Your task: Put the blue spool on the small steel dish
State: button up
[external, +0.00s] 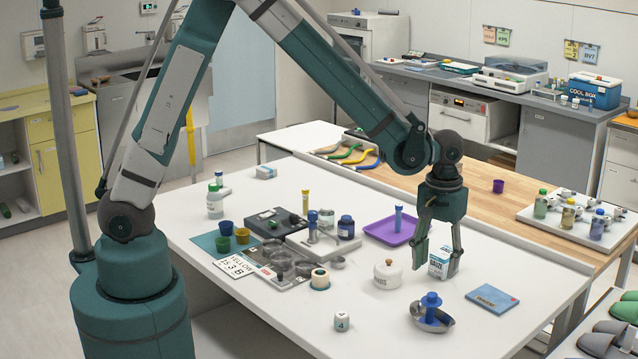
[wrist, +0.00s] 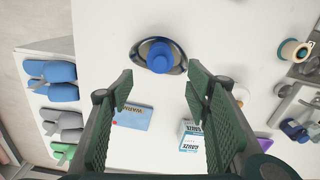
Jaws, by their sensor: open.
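The blue spool (external: 431,300) stands upright in the small steel dish (external: 447,327) near the front right of the white table. In the wrist view the blue spool (wrist: 161,57) shows from above, inside the rim of the dark-looking steel dish (wrist: 181,69). My gripper (external: 436,264) is open and empty, raised above the table, apart from the spool and dish. In the wrist view my gripper (wrist: 160,97) has its fingers wide apart, with the spool beyond the tips. The spool's contact with the dish floor is partly hidden by the rim.
A gauze box (external: 440,262) stands close by my fingers in the external view. A white lidded jar (external: 387,275), a blue flat packet (external: 493,298) and a white cube marked 4 (external: 342,322) lie around the dish. A purple tray (external: 382,231) is farther back. The front right table is mostly clear.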

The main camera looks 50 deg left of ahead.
jog(key=shift+r, duration=0.55)
dwell(0.4)
jog(key=s+a+r+t+h, duration=0.1)
jog(key=s+a+r, duration=0.1)
jog(key=a+r, duration=0.75)
jog(key=s+a+r+t, duration=0.2)
jog(key=a+r, duration=0.5)
jog(key=a, duration=0.5)
jog(key=s+a+r+m+t, duration=0.1)
jog(key=s+a+r+t, duration=0.1)
jog(key=s+a, duration=0.6)
jog(key=s+a+r+t+y, duration=0.1)
jog(key=s+a+r+t, duration=0.1)
jog(key=s+a, duration=0.5)
jog(key=a, duration=0.5)
jog(key=shift+s+a+r+m, duration=0.15)
jog(key=shift+s+a+m, duration=0.2)
jog(key=shift+m, duration=0.05)
